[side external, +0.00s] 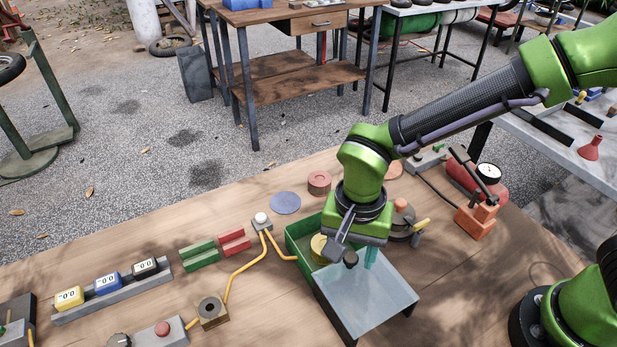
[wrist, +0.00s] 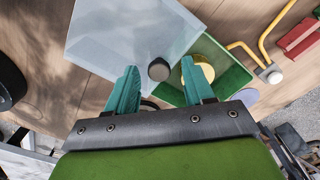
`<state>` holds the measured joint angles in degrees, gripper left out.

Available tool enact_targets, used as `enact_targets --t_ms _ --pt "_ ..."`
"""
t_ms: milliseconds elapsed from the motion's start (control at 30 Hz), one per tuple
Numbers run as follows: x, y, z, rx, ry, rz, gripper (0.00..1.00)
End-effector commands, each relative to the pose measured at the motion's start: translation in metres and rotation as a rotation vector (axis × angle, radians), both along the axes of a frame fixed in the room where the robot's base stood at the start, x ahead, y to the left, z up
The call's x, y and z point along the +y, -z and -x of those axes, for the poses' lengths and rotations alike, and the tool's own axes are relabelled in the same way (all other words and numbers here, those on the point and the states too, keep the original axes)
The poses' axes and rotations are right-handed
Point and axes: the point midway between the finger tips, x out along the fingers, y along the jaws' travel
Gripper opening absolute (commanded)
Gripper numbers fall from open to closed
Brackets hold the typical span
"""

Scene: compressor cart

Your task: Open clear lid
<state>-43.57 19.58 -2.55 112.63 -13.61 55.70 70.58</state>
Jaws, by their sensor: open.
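The clear lid (side external: 372,290) is a pale, see-through panel with a dark round knob (side external: 350,260). It lies over the front side of a green box (side external: 298,236), leaving the back part uncovered. A yellow round object (side external: 319,247) sits in the uncovered part. In the wrist view, the lid (wrist: 125,35) is left of the green box (wrist: 236,76). My gripper (side external: 358,256) is open, low over the lid. In the wrist view, the knob (wrist: 158,70) appears between its teal fingers (wrist: 159,64), with gaps on both sides. My gripper hides part of the box.
An orange block (side external: 476,218) and a red tank with a gauge (side external: 487,174) stand to the right. Red and green blocks (side external: 199,254), a yellow pipe (side external: 245,268) and a counter rail (side external: 112,292) lie left. Bare wood shows at the front right.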

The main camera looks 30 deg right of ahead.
Motion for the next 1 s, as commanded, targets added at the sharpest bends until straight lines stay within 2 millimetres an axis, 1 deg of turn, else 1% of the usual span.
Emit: enact_targets --t_ms 167,267,367,700,800,900,1000 --pt "0.000 -0.003 0.000 0.000 0.000 0.000 0.52" --pt "0.000 -0.014 -0.001 -0.003 -0.001 -0.001 0.52" --pt "0.000 -0.033 -0.001 -0.004 0.000 -0.004 0.52" --pt "0.000 -0.116 -0.001 -0.006 0.001 -0.004 0.52" --pt "0.000 -0.136 -0.001 -0.003 0.001 -0.003 0.52" --pt "0.000 -0.152 -0.001 -0.004 -0.001 -0.002 0.52" --pt "0.000 -0.162 0.000 -0.001 0.000 -0.001 0.52"
